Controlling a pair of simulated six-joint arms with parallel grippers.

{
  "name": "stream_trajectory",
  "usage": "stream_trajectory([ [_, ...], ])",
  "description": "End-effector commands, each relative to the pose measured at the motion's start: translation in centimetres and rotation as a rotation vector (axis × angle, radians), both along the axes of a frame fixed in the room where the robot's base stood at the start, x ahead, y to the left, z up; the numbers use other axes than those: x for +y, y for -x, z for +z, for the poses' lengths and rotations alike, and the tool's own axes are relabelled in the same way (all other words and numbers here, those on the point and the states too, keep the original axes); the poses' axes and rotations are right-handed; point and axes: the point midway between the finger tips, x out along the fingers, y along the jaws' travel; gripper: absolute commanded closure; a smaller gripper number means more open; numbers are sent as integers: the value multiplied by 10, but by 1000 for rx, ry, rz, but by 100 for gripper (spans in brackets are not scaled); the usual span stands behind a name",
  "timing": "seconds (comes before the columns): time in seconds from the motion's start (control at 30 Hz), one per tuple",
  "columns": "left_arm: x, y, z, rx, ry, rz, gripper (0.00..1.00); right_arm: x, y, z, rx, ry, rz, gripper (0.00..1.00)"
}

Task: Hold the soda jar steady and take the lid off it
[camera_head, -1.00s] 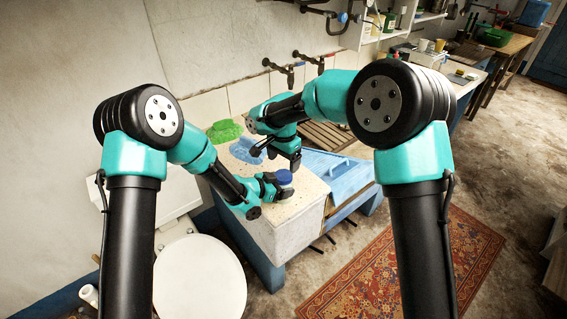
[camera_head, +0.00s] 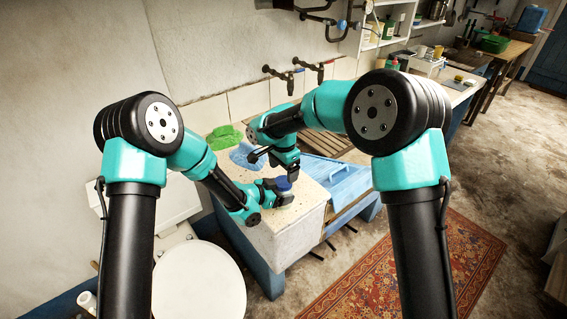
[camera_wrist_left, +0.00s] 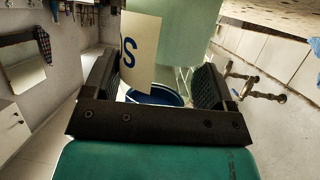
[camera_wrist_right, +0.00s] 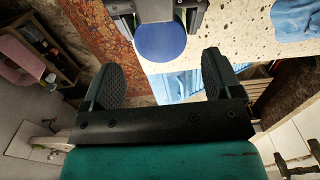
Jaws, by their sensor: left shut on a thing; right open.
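The soda jar stands on the speckled stone top, its blue lid (camera_head: 283,184) on it. In the left wrist view the pale jar (camera_wrist_left: 185,35) has a cream label (camera_wrist_left: 138,50) with blue letters, upside down there. A blue round shape below it looks like the lid, partly hidden. My left gripper (camera_head: 280,195) is shut on the jar from the side. My right gripper (camera_head: 293,177) is open, pointing down just above the lid. In the right wrist view the round lid (camera_wrist_right: 161,42) shows beyond the open fingertips (camera_wrist_right: 161,72), which do not appear to touch it.
A green thing (camera_head: 222,138) and a blue cloth (camera_head: 243,155) lie at the back of the stone top (camera_head: 300,212). Taps (camera_head: 285,75) are on the wall behind. The front of the top is clear.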

Motion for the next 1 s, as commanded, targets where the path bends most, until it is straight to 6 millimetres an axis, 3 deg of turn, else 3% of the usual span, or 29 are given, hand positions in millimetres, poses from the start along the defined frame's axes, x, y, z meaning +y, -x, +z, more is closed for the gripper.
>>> stream_trajectory([
  [0.3, 0, 0, 0, 0, 0, 0, 88, 0, 0, -41, 2, 1, 0, 16],
  [0.7, 0, 0, 0, 0, 0, 0, 88, 0, 0, -47, 0, 0, 1, 16],
  [1.0, 0, 0, 0, 0, 0, 0, 88, 0, 0, -47, 1, 1, 1, 44],
])
